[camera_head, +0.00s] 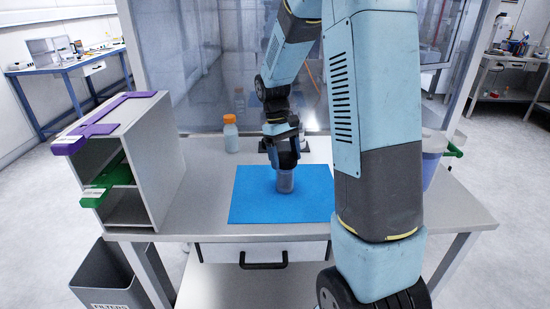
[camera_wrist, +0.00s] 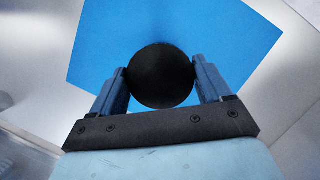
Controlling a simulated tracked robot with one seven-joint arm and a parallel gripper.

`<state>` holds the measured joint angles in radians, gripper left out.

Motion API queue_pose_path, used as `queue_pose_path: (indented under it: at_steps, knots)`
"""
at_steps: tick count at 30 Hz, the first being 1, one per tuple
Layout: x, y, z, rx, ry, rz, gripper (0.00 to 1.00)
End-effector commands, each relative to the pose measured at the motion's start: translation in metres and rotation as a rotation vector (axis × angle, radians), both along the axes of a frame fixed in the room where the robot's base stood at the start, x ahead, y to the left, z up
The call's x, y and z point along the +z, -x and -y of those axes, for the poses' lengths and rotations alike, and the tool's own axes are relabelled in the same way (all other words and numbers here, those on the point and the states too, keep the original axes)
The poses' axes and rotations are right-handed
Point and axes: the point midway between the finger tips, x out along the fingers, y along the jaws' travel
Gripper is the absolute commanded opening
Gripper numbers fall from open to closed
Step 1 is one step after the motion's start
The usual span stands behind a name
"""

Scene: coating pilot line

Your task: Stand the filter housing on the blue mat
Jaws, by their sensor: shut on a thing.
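The filter housing (camera_head: 285,182) is a greyish, partly see-through cylinder with a dark round top, which shows in the wrist view (camera_wrist: 160,76). My gripper (camera_head: 284,160) is shut on its upper part, with one finger on each side in the wrist view (camera_wrist: 160,85). The housing is upright over the middle of the blue mat (camera_head: 250,200). The mat also shows in the wrist view (camera_wrist: 100,45). The housing's lower end looks at or very near the mat; I cannot tell whether it touches.
A bottle with an orange cap (camera_head: 231,134) stands behind the mat. A grey shelf unit (camera_head: 160,165) with purple and green pieces is at the left. A blue container (camera_head: 432,165) is at the right, partly behind my arm. A glass panel (camera_head: 215,60) rises behind the table.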

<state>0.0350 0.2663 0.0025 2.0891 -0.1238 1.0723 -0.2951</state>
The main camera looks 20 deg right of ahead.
Motion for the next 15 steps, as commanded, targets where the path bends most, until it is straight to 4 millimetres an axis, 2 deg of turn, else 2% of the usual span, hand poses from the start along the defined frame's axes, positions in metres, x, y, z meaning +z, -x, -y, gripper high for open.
queue_pose_path:
  at_steps: [4,5,11,15]
  knots:
    - [-0.0021,-0.0001,0.0001,0.0,0.0,0.0,0.42]
    - [-0.0019,0.0,0.0,0.0,0.0,0.0,0.81]
    - [-0.0017,0.0,0.0,0.0,0.0,0.0,1.0]
    - [-0.0016,-0.0001,0.0001,0.0,0.0,0.0,1.0]
